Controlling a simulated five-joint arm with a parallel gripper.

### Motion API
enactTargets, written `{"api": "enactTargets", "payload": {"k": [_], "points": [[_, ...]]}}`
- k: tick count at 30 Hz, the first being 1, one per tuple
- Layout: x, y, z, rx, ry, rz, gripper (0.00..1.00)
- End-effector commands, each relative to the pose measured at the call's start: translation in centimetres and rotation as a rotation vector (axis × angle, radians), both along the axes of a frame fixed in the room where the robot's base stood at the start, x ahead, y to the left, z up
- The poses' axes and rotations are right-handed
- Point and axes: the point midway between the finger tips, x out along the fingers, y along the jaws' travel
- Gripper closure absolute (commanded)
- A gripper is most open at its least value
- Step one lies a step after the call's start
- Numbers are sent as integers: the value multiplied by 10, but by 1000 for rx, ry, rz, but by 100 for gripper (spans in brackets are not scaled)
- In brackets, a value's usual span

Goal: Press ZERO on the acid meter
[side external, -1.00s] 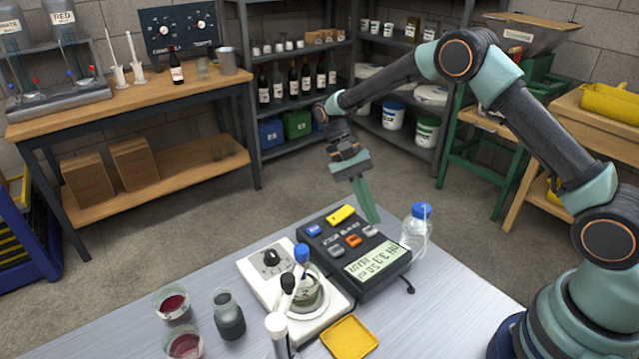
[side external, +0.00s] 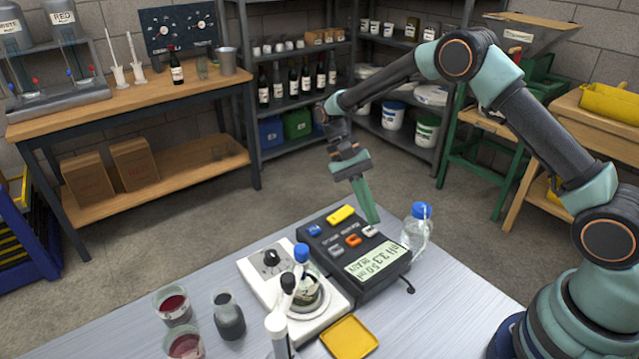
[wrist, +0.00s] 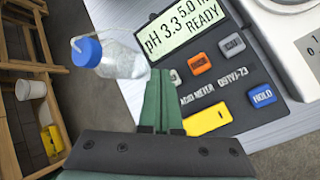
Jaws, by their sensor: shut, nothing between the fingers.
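The acid meter (side external: 355,250) is a dark box on the bench. Its display reads "pH 3.3", "5.0 ml" and "READY". It has a yellow button (wrist: 207,118), a blue button marked HOLD (wrist: 263,95), an orange button (wrist: 200,62), a grey button (wrist: 231,45) and a pale button (side external: 370,231). I cannot read a ZERO label on any of them. My gripper (side external: 375,221) is shut and empty, its green fingers pointing down at the pale button.
A clear bottle with a blue cap (side external: 417,232) stands close to the meter and my fingers. A white stirrer (side external: 262,283) with a beaker and probe adjoins the meter on the other side. A yellow tray (side external: 349,338) lies in front. The bench's right part is clear.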

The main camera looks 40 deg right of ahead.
Motion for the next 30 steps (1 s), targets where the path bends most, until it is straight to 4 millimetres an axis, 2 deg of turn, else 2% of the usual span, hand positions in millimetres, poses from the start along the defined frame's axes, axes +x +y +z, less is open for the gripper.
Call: {"api": "enactTargets", "payload": {"k": [30], "points": [[0, -1, -10, 2, 1, -1, 100]]}}
